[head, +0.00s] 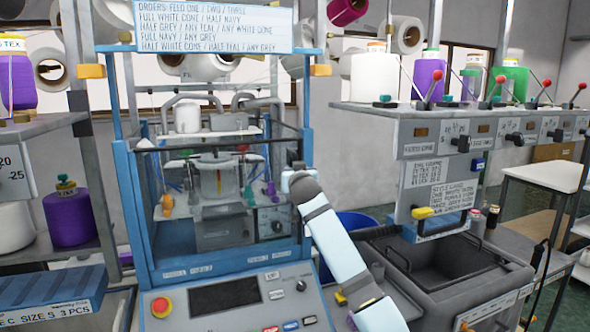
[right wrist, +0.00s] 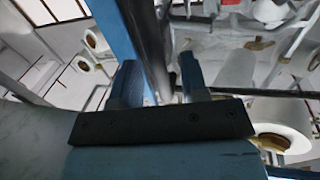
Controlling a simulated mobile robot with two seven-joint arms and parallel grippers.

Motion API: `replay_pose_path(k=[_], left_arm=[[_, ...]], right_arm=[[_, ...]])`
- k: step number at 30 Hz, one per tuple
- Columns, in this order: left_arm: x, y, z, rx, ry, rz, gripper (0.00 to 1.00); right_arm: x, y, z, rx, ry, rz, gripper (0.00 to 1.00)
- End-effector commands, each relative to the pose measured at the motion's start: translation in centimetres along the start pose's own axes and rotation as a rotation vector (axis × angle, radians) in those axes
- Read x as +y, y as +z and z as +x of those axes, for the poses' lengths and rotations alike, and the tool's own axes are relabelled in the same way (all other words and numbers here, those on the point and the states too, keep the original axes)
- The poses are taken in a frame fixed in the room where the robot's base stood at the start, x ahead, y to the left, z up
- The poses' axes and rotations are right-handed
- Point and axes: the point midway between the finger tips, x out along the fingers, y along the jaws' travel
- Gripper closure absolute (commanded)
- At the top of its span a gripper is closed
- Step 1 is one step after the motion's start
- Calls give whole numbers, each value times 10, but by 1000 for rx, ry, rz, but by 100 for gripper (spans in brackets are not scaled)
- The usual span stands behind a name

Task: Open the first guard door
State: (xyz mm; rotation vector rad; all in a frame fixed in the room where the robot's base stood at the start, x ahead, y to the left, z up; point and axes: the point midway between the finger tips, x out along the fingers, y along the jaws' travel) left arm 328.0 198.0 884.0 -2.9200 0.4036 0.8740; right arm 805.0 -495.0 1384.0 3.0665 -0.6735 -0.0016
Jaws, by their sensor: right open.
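The guard door (head: 178,237) is a clear panel in the front of the blue-framed knitting machine (head: 122,185) in the head view. It looks shut across the machine's opening, with the needle parts visible behind it. My right gripper (head: 294,172) is at the right edge of the door, beside the blue post. In the right wrist view my right gripper (right wrist: 160,82) is open. A grey upright bar (right wrist: 150,45) runs between or just beyond its fingers, next to the blue post (right wrist: 115,30). I cannot tell whether they touch. My left gripper is not in view.
A control panel (head: 225,297) with a red button (head: 161,306) lies below the door. A shelf with yarn cones (head: 427,80) and levers stands at the right, above a dark sink-like bin (head: 440,270). A shelf with purple cones (head: 68,215) stands at the left.

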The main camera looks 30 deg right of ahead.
Motion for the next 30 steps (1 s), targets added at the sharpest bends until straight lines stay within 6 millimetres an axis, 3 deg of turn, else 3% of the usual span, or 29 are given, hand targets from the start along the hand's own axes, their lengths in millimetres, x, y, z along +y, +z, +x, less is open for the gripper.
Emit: replay_pose_path(k=[5,13,19,30], left_arm=[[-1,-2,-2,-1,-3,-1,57],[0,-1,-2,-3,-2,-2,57],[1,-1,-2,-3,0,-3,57],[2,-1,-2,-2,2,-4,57]], right_arm=[[0,-1,12,0,1,-1,59],[0,0,13,1,0,0,59],[0,0,13,0,0,0,100],[0,1,10,0,5,0,100]])
